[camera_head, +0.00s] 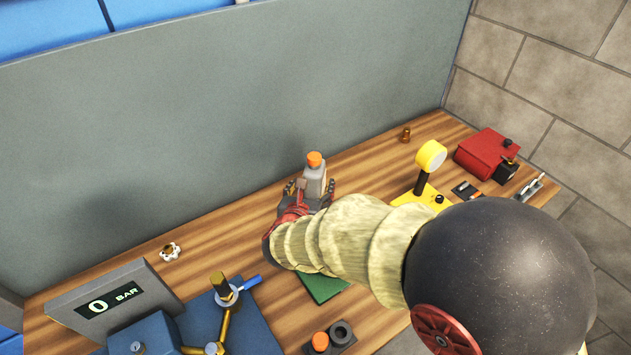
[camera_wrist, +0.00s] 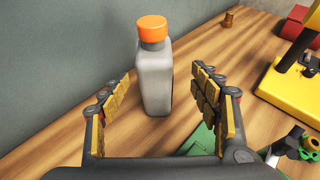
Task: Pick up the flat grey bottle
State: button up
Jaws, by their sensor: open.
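The flat grey bottle (camera_wrist: 154,80) with an orange cap (camera_wrist: 152,29) stands upright on the wooden bench in the wrist view. In the head view the bottle (camera_head: 314,181) stands near the grey back panel, its lower part hidden by my gripper. My gripper (camera_wrist: 162,98) is open, with one padded finger on each side of the bottle's line. A gap shows between each finger and the bottle in the wrist view. My gripper (camera_head: 308,192) also shows at the bottle in the head view. I cannot tell how deep the bottle is between the fingers.
A grey back panel (camera_head: 230,110) rises behind the bench. A yellow gauge stand (camera_head: 430,155) and a red box (camera_head: 487,152) stand to the right. A green mat (camera_head: 322,286) lies under my arm. A pressure display (camera_head: 115,300) stands at the left.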

jog(key=x, duration=0.2)
jog(key=b+x, duration=0.1)
jog(key=x, duration=0.2)
jog(key=b+x, duration=0.1)
jog(key=x, duration=0.2)
jog(key=shift+a, duration=0.4)
jog(key=shift+r, duration=0.1)
jog(key=c, duration=0.3)
grip_shut()
jog(key=shift+r, duration=0.1)
